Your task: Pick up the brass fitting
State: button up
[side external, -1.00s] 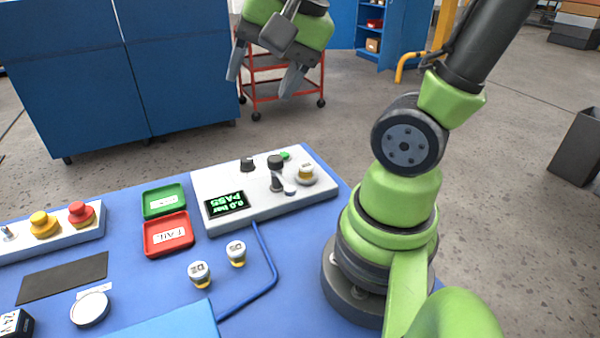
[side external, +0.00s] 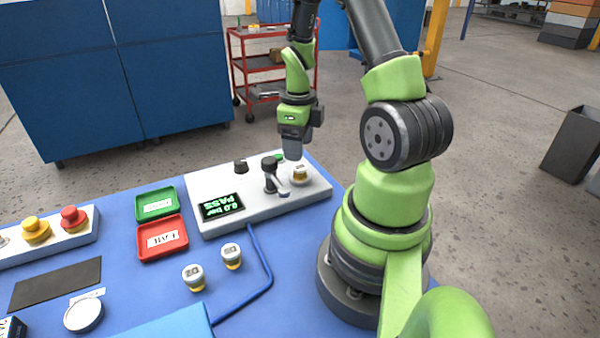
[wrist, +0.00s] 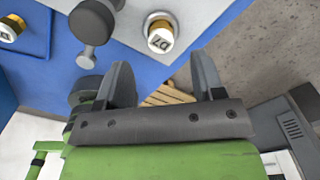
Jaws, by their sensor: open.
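A brass fitting with a white labelled cap (side external: 300,173) stands upright in a socket at the right end of the white test unit (side external: 225,215). It also shows in the wrist view (wrist: 160,36), its cap reading something like "07". Two similar fittings, one (side external: 193,276) and another (side external: 231,255), stand on the blue bench. My gripper (side external: 293,152) points down just above the socketed fitting. In the wrist view the two fingers of my gripper (wrist: 163,80) are spread apart and empty, with the fitting beyond their tips.
A lever handle (side external: 271,175) and a black knob (side external: 241,166) rise from the unit left of the fitting. The display (side external: 222,205) reads PASS, 0.0 bar. A green tray (side external: 156,204) and a red FAIL tray (side external: 162,238) lie to the left. A blue hose (side external: 268,268) crosses the bench.

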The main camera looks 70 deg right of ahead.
aim_at(301, 166)
jog(key=shift+s+f, duration=0.15)
jog(key=shift+f, duration=1.3)
jog(key=shift+s+f, duration=0.1)
jog(key=shift+f, duration=1.35)
jog(key=c, duration=1)
jog(key=shift+r, duration=0.1)
